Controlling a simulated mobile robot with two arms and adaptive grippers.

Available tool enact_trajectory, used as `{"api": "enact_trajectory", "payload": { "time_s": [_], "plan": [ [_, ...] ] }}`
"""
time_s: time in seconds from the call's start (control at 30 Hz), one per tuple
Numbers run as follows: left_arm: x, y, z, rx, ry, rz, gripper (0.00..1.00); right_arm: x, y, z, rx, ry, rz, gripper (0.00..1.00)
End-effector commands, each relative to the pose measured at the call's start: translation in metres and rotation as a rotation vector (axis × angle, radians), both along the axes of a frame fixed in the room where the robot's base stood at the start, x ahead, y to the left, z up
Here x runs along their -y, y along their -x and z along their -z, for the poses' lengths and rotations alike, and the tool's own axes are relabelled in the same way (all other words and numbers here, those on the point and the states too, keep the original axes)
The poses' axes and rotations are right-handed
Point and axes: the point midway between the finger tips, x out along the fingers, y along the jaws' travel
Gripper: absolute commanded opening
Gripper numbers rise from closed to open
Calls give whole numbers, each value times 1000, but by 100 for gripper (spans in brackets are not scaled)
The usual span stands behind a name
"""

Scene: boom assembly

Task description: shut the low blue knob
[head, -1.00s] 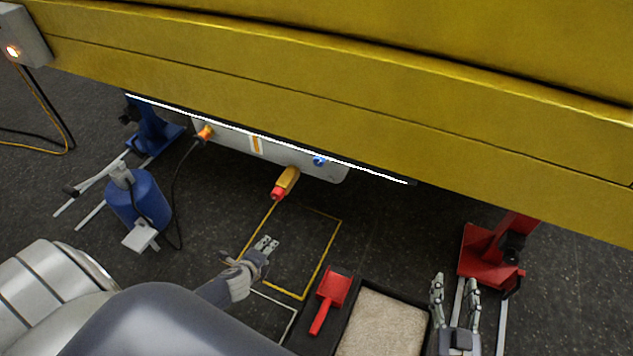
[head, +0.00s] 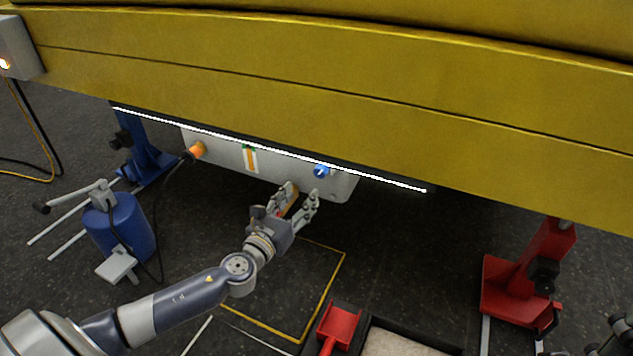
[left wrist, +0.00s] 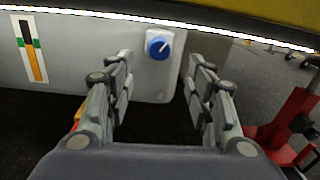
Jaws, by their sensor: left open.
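The blue knob (head: 321,170) sits on the lower right of the grey panel (head: 222,152) under the yellow boom. In the left wrist view the blue knob (left wrist: 158,47) is round with a white pointer mark slanting up and right, on a pale square plate. My left gripper (head: 303,193) is open and empty, just below the knob in the head view. In the left wrist view the knob shows between and beyond the open fingers of my left gripper (left wrist: 161,72), apart from them. My right gripper (head: 613,338) is cut off at the lower right corner.
The yellow boom (head: 330,85) hangs over the panel, with a lit white strip along its lower edge. A blue jack (head: 145,150), a blue cylinder (head: 125,228) and a red jack (head: 525,275) stand on the floor.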

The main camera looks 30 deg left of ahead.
Motion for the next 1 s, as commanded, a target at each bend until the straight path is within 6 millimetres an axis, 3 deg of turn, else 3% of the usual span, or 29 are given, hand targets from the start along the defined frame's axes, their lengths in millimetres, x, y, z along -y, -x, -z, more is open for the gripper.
{"api": "enact_trajectory", "payload": {
  "time_s": [0.6,1.0],
  "plan": [
    [-3,-86,1,0,4,-2,49,-1,-3,12,14,4,1,49],
    [-3,-101,0,-2,5,-1,49,-2,-4,7,32,7,1,49]
  ]
}}
